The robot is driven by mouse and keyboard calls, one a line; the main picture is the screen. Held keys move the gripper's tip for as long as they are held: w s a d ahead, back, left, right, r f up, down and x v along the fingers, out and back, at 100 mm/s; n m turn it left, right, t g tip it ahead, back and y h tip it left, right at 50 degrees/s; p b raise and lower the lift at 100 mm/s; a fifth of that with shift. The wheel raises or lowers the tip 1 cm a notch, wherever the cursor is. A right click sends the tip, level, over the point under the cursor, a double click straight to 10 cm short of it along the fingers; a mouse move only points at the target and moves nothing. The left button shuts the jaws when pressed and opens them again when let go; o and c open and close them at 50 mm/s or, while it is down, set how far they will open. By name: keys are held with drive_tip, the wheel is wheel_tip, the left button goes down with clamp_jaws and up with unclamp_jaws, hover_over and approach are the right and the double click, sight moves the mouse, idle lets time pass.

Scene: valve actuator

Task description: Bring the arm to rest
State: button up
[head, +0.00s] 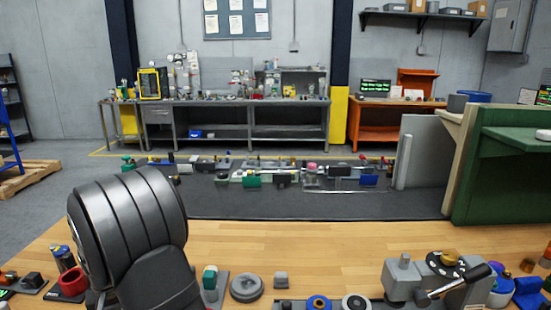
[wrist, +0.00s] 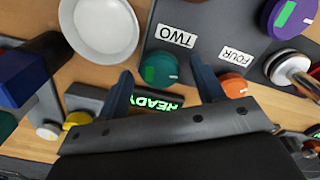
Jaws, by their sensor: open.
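My gripper (wrist: 160,68) shows in the wrist view with its two dark fingers apart and nothing between them. A green knob (wrist: 160,69) appears between the fingertips and an orange knob (wrist: 233,85) just right of the right finger. I cannot tell whether the fingers touch anything. A display (wrist: 155,102) with green READY text is partly hidden by the gripper. In the head view my dark ribbed arm stands at the left; its gripper is not visible there.
A white round dish (wrist: 100,27) and a purple knob with a green mark (wrist: 290,15) lie near the panel. In the head view a grey mechanism with a black lever (head: 445,278) stands at the right of the wooden table (head: 300,242). The table's middle is clear.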

drive_tip(key=shift+r, duration=0.2)
wheel_tip(320, 180, up, 17)
wheel_tip(320, 180, down, 18)
drive_tip(key=shift+r, duration=0.15)
drive_tip(key=shift+r+n, duration=0.15)
drive_tip(key=shift+n, duration=0.25)
drive_tip(key=n, duration=0.4)
drive_tip(key=shift+n, duration=0.4)
drive_tip(key=shift+r+n, duration=0.3)
drive_tip(key=shift+r, duration=0.1)
wheel_tip(320, 180, up, 15)
drive_tip(key=shift+f, duration=0.1)
